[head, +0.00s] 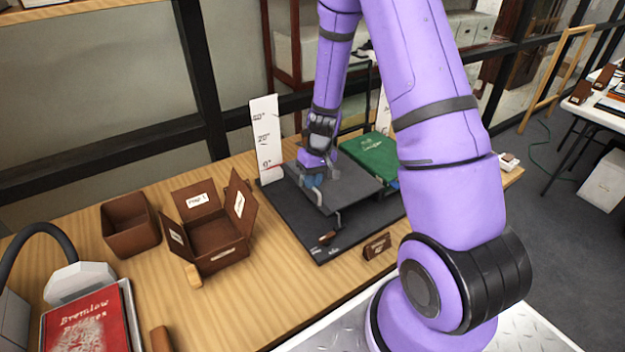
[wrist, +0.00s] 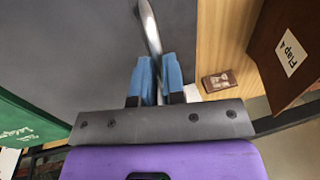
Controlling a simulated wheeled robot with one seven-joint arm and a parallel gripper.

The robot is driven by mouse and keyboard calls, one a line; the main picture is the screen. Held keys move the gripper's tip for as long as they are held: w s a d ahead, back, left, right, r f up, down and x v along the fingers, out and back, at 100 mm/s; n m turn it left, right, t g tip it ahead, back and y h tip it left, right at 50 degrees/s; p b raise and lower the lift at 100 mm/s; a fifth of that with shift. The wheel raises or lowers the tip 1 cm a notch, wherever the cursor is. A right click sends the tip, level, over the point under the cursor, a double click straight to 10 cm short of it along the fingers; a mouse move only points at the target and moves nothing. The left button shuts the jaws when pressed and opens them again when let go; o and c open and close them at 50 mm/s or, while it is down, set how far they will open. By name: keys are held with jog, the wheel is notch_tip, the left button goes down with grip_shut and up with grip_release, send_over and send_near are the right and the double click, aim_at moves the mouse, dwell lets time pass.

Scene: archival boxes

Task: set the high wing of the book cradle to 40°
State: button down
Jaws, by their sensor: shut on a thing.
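The book cradle stands on the wooden table, with a dark base (head: 290,215) and a grey wing (head: 350,187) that looks low and near flat. A white upright scale (head: 267,140) with degree marks, 0° near its foot, stands at its far left corner. My gripper (head: 313,180) is at the wing's left edge. In the wrist view its blue fingers (wrist: 156,75) are shut on a curved metal handle (wrist: 151,30) beside the grey panel (wrist: 80,50). The exact wing angle cannot be read.
A green book (head: 368,152) lies right of the wing. A flapped brown box (head: 215,237) and an open brown box (head: 130,225) stand left. A small brown block (head: 376,246) sits by the front edge. A red book (head: 85,325) lies front left.

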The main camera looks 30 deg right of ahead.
jog(key=shift+r, duration=0.1)
jog(key=shift+d+r+y, duration=0.25)
jog(key=shift+r+y, duration=0.05)
jog(key=shift+r, duration=0.2)
jog(key=shift+d+r+y, duration=0.25)
jog(key=shift+r+y, duration=0.05)
jog(key=shift+r, duration=0.2)
jog(key=d+r+y, duration=0.5)
jog(key=d+r, duration=0.3)
jog(key=r, duration=0.1)
jog(key=shift+r, duration=0.25)
jog(key=shift+s, duration=0.1)
jog(key=c, duration=1.2)
grip_release()
jog(key=shift+d, duration=0.1)
